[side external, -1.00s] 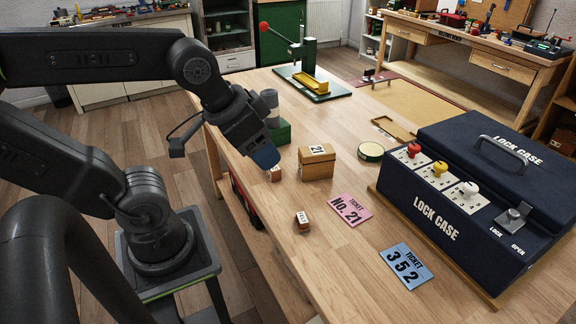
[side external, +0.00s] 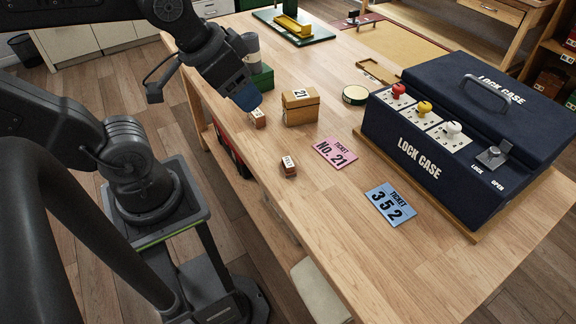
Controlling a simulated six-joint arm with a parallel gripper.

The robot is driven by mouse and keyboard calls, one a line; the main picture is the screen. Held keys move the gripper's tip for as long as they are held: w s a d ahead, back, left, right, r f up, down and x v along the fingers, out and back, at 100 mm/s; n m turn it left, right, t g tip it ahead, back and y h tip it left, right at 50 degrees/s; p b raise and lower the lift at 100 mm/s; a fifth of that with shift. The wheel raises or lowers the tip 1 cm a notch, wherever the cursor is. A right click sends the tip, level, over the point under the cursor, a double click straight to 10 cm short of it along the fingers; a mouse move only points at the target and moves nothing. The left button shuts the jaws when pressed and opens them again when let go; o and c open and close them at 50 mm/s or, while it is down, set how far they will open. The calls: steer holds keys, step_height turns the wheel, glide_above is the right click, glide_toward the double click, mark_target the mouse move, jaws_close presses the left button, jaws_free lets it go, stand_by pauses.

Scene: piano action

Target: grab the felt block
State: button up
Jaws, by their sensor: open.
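No block is clearly marked as felt. A green block (side external: 262,77) stands behind my gripper, partly hidden by it, and may be the felt one; its material cannot be told. My gripper (side external: 246,98) has blue fingers pointing down and to the right. It is over the table's left side and is open, with nothing seen between the fingers. A small wooden block with a white label (side external: 258,119) lies just below the fingertips in the picture. A second small labelled block (side external: 288,167) lies nearer the front.
A wooden box marked 21 (side external: 300,107) stands right of my gripper. A pink ticket (side external: 335,153) and a blue ticket (side external: 390,204) lie flat. A dark lock case (side external: 408,148) fills the right side. The table's front middle (side external: 340,240) is clear.

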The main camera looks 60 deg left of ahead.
steer(key=shift+o, duration=0.3)
steer(key=m+g+y, duration=0.4)
steer(key=m+g, duration=0.1)
steer(key=m, duration=1.5)
glide_above(287, 160)
steer(key=s+d, duration=0.1)
steer(key=d, duration=0.4)
step_height(287, 160, down, 16)
steer(key=x, duration=1.4)
steer(key=shift+w+a, duration=0.1)
steer(key=shift+w, duration=0.1)
steer(key=c, duration=1)
